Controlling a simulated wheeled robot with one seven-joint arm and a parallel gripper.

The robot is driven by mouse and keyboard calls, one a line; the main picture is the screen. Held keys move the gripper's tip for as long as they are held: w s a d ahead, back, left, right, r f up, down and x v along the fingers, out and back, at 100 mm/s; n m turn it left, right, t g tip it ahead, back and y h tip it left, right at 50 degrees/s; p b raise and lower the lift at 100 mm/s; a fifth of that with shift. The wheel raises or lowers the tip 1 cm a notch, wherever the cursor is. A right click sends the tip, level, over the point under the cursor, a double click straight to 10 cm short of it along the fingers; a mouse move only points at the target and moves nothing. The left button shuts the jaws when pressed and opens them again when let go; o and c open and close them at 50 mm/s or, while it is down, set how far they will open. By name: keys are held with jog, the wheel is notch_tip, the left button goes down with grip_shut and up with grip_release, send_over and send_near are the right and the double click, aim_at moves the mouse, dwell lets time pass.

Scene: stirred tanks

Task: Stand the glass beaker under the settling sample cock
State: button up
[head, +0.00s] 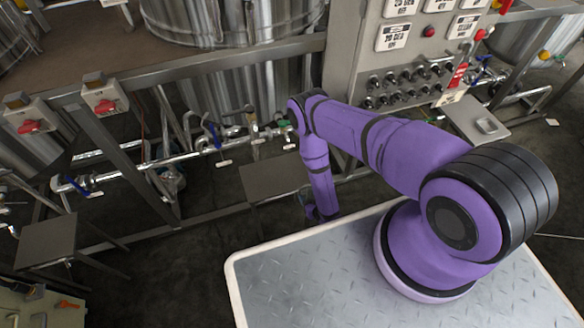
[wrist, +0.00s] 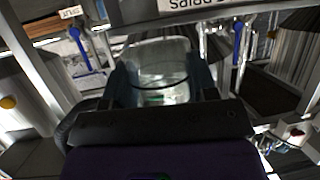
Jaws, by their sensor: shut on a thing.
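In the wrist view my gripper (wrist: 162,88) has its dark fingers on both sides of a clear glass beaker (wrist: 160,62) and is shut on it. The beaker's lower part is hidden behind the gripper body. In the head view my arm reaches down in front of the pipework, and the beaker cannot be made out there. A valve with a blue lever (head: 215,130) sits on the pipe above a square metal shelf (head: 272,180). Other blue-handled valves (head: 78,186) and (head: 484,66) are on the pipe line. I cannot tell which is the settling cock.
More metal shelves (head: 46,240) and (head: 478,118) stand at left and right. A control panel (head: 400,60) stands behind my arm.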

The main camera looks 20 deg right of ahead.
aim_at(290, 170)
jog(key=w, duration=0.5)
jog(key=w+a, duration=0.1)
jog(key=w, duration=0.5)
jog(key=w+a, duration=0.1)
jog(key=w, duration=0.5)
jog(key=shift+a, duration=0.1)
jog(key=shift+w, duration=0.1)
jog(key=shift+f, duration=0.2)
jog(key=o, duration=1)
jog(key=shift+r, duration=0.2)
jog(key=v, duration=1.2)
